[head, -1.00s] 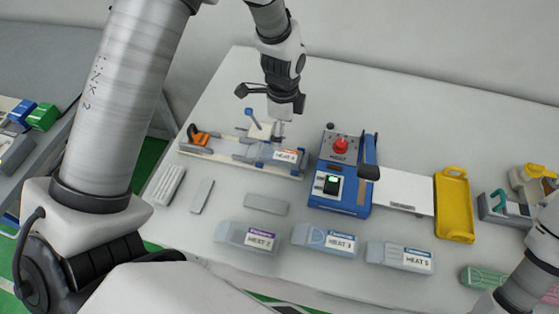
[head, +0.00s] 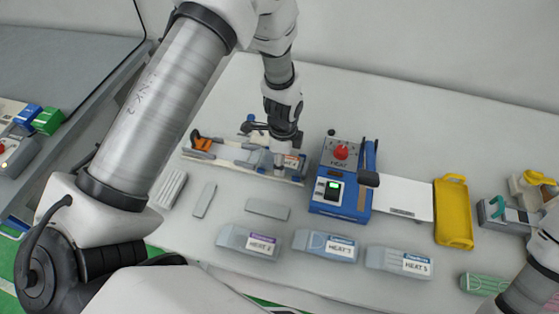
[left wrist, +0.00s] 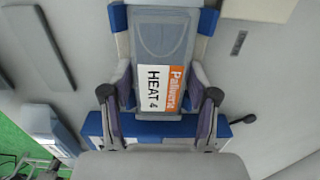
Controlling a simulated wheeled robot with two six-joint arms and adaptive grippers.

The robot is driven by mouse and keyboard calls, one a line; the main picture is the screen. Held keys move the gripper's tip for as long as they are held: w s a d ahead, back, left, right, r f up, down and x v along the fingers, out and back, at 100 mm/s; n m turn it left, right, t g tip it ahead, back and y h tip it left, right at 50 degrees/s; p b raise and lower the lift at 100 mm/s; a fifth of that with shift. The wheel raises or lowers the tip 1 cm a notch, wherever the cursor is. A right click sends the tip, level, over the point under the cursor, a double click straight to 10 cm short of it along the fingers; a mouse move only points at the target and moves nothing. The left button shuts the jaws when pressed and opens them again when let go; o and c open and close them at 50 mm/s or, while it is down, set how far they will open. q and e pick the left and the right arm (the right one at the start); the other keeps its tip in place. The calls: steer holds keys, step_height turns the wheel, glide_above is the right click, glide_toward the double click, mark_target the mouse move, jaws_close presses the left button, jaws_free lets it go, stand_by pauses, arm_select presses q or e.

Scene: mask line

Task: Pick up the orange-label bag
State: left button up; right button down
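The orange-label bag, a grey pouch marked HEAT 4, lies in a blue and white fixture (head: 250,166) on the table. Its label (head: 293,162) shows beside my left gripper (head: 281,170) in the head view. In the left wrist view the bag (left wrist: 162,40) runs lengthwise between the two fingers of my left gripper (left wrist: 160,97). The fingers are spread, one along each side of the bag; I cannot tell if they touch it. My right gripper is not in view; part of my right arm shows at the lower right.
A blue heat sealer (head: 340,185) with a red knob stands just right of the fixture. Three labelled grey bags, HEAT 2 (head: 235,238) among them, lie in front. A yellow tray (head: 453,213) lies further right. The back of the table is clear.

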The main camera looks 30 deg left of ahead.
arm_select(q)
steer(key=shift+c, duration=0.7)
